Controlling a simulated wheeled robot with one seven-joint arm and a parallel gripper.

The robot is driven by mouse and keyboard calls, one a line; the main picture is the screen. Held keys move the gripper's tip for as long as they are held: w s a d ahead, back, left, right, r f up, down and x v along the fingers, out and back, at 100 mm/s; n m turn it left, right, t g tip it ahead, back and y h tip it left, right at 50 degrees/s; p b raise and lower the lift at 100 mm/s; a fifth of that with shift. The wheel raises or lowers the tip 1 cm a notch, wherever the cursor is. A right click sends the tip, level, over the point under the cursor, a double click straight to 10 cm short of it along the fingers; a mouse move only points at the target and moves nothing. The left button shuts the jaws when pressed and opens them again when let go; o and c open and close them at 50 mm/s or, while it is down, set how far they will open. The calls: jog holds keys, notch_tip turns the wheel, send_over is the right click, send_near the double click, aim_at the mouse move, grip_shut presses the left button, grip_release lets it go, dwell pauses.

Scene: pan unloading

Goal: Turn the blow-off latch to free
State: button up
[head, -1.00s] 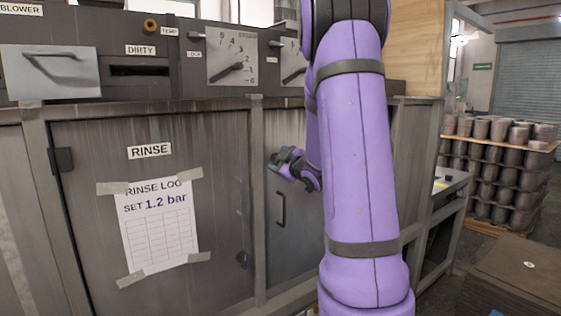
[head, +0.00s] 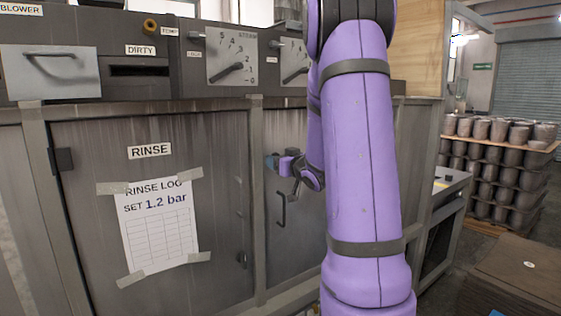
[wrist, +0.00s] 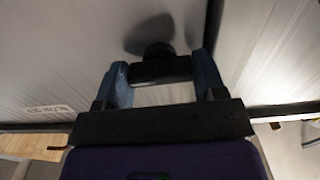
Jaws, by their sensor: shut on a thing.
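The piece in my gripper looks like the blow-off latch (wrist: 160,68), a dark bar on a round dark knob standing out from a pale metal panel. My gripper (wrist: 163,80) has its two blue fingers on either side of the bar and is shut on it. In the head view my gripper (head: 272,161) is at the narrow door right of the RINSE door, just above a dark door handle (head: 281,209). The latch cannot be made out there, and my purple arm covers part of that door.
The RINSE door (head: 90,210) with a taped log sheet (head: 158,228) is to the left. Dials (head: 232,58) and a DIRTY slot (head: 140,71) line the panel above. Stacked pots (head: 490,175) stand at the far right, with a brown stack (head: 510,270) nearer.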

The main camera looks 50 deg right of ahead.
jog(key=shift+m, duration=0.3)
jog(key=o, duration=0.9)
